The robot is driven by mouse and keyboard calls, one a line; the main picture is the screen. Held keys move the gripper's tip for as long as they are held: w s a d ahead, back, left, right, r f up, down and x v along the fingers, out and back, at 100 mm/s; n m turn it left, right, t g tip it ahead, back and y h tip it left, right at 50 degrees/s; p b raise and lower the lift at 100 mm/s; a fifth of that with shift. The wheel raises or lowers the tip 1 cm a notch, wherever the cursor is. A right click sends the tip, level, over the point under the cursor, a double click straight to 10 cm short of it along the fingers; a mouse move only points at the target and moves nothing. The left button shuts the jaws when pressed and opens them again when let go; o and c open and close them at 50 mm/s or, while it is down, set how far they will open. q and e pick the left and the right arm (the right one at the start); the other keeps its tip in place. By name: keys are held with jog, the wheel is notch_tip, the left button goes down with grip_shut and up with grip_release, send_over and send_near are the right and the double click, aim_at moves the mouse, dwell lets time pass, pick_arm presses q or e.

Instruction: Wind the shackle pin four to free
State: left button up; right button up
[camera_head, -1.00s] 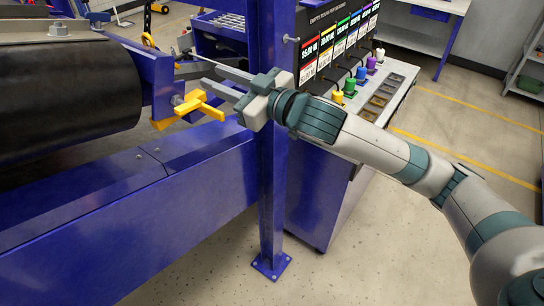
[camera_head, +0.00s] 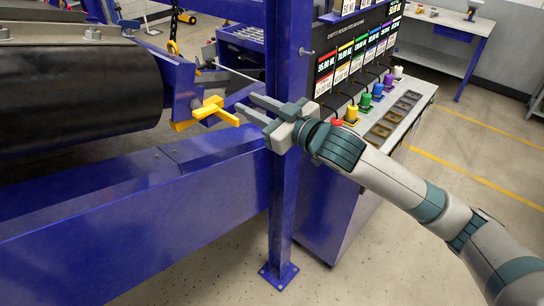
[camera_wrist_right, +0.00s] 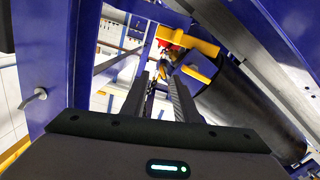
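The yellow handle (camera_head: 207,112), which looks like the shackle pin's crossbar, sticks out from the blue bracket (camera_head: 181,88) at the end of the black roller. My right gripper (camera_head: 243,102) is open and empty. Its two grey fingers point left, toward the handle, with the tips a little to the right of it and apart from it. In the right wrist view, yellow parts (camera_wrist_right: 197,73) lie beyond the open fingers (camera_wrist_right: 160,80), ahead and slightly right. The pin's shank is hidden by the bracket. My left gripper is not in view.
A blue upright post (camera_head: 281,190) stands close by my right gripper. A blue beam (camera_head: 120,190) runs below the black roller (camera_head: 75,90). A chain with a yellow link (camera_head: 172,47) hangs behind the bracket.

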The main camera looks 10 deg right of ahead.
jog(key=w+d+f+m+h, duration=0.1)
jog(key=w+d+f+h, duration=0.1)
jog(key=f, duration=0.8)
jog(key=w+d+f+m+h+b, duration=0.1)
jog(key=d+f+m+h, duration=0.1)
jog(key=f, duration=0.8)
jog(key=shift+w+d+g, duration=0.4)
jog(key=shift+d, duration=0.25)
